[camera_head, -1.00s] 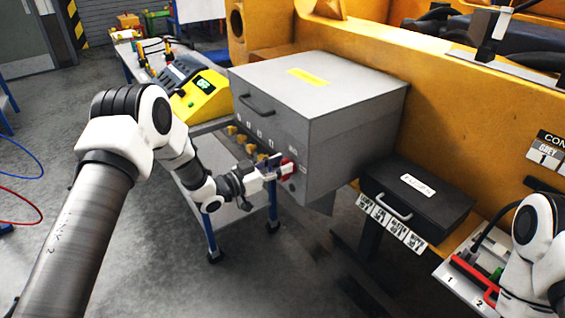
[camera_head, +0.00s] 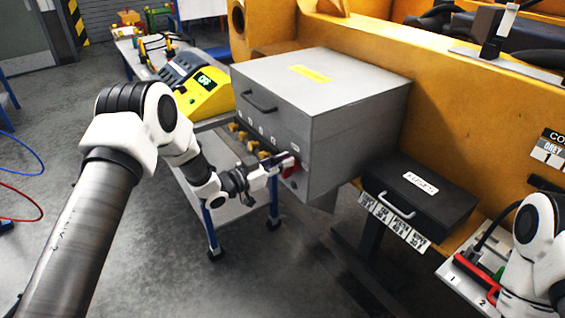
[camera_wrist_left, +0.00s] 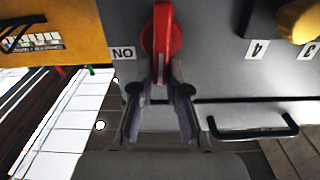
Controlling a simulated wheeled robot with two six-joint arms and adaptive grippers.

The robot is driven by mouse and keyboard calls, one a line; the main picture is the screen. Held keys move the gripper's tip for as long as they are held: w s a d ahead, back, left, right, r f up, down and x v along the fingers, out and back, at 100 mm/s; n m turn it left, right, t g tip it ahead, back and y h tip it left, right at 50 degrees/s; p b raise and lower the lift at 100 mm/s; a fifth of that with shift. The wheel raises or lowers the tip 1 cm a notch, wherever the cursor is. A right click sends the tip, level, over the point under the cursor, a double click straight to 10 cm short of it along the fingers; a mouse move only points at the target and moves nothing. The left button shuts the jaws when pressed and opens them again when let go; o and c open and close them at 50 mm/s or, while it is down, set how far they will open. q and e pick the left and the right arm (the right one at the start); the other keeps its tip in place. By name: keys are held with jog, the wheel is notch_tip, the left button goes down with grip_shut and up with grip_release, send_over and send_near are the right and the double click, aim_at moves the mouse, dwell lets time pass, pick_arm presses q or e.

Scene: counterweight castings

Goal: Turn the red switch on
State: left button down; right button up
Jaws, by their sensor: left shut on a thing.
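The red switch (camera_head: 290,171) is on the front of the grey metal box (camera_head: 330,130), near its right corner. In the left wrist view the red switch (camera_wrist_left: 162,38) is a round base with a long lever lying along the picture's vertical. An ON label (camera_wrist_left: 124,53) is left of it, upside down in that view. My left gripper (camera_head: 286,163) is at the switch, its fingers shut on the red lever; the left wrist view shows the fingers (camera_wrist_left: 160,88) on either side of the lever's lower end. My right gripper is out of view.
Several yellow knobs (camera_head: 252,146) and a black handle (camera_head: 259,102) are on the same box front. A yellow device (camera_head: 205,95) stands behind to the left. A black case (camera_head: 420,200) lies to the right. A panel with a red-handled part (camera_head: 463,268) is at lower right.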

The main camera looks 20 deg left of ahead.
pick_arm(q)
jog(key=m+b, duration=0.1)
jog(key=f+m+b, duration=0.1)
jog(key=shift+s+d+m+b, duration=0.25)
jog(key=shift+d+m+b, duration=0.05)
jog(key=m+b, duration=0.4)
jog(key=b, duration=0.1)
jog(key=d+f+m+b, duration=0.1)
jog(key=m+b, duration=0.3)
jog(key=b, duration=0.1)
jog(key=s+f+m+b, duration=0.1)
jog(key=m+b, duration=0.4)
jog(key=shift+s+d+f, duration=0.1)
jog(key=shift+d+f, duration=0.1)
jog(key=shift+d, duration=0.1)
jog(key=shift+m+b, duration=0.8)
jog(key=shift+b, duration=0.4)
jog(key=shift+r, duration=0.2)
jog(key=c, duration=1.2)
grip_release()
jog(key=shift+o, duration=0.2)
jog(key=shift+a, duration=0.15)
